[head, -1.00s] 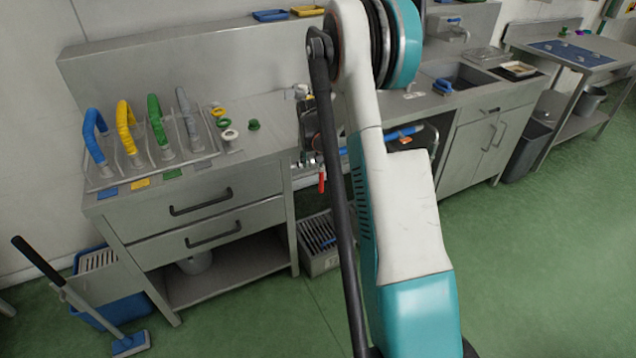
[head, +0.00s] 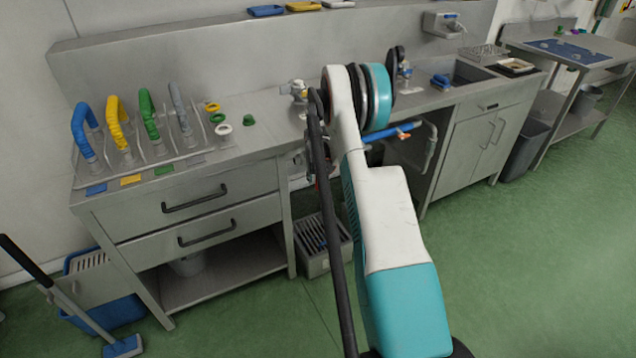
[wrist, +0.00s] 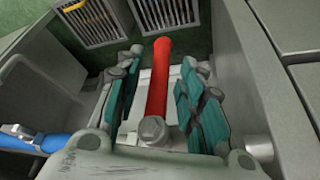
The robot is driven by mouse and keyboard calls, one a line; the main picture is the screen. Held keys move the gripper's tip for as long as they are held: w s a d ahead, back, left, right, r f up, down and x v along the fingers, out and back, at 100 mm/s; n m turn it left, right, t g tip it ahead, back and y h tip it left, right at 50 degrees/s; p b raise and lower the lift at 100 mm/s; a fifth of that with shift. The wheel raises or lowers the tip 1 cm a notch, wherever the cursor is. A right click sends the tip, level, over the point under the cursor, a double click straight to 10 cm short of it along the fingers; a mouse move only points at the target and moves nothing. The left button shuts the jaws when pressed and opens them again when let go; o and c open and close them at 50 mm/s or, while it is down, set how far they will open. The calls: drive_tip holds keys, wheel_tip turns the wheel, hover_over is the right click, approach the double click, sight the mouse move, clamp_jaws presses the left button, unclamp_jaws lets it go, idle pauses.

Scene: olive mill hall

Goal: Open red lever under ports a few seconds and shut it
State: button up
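The red lever (wrist: 158,78) shows in the wrist view as a straight red handle on a round metal pivot. My gripper (wrist: 163,62) is open, with one teal-padded finger on each side of the lever. A gap shows between the lever and each finger, so it is not gripped. In the head view my arm covers the gripper and nearly all of the lever, below the bench edge. I cannot make out the ports clearly in either view.
A grey slotted crate (head: 313,262) stands on the floor under the bench gap. A drawer unit (head: 200,215) is left of my arm, a sink cabinet (head: 478,150) right. A blue pipe-like piece (head: 397,131) runs behind my arm. Green floor (head: 520,270) is clear at right.

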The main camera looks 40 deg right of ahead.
drive_tip(key=shift+x, duration=1.05)
clamp_jaws()
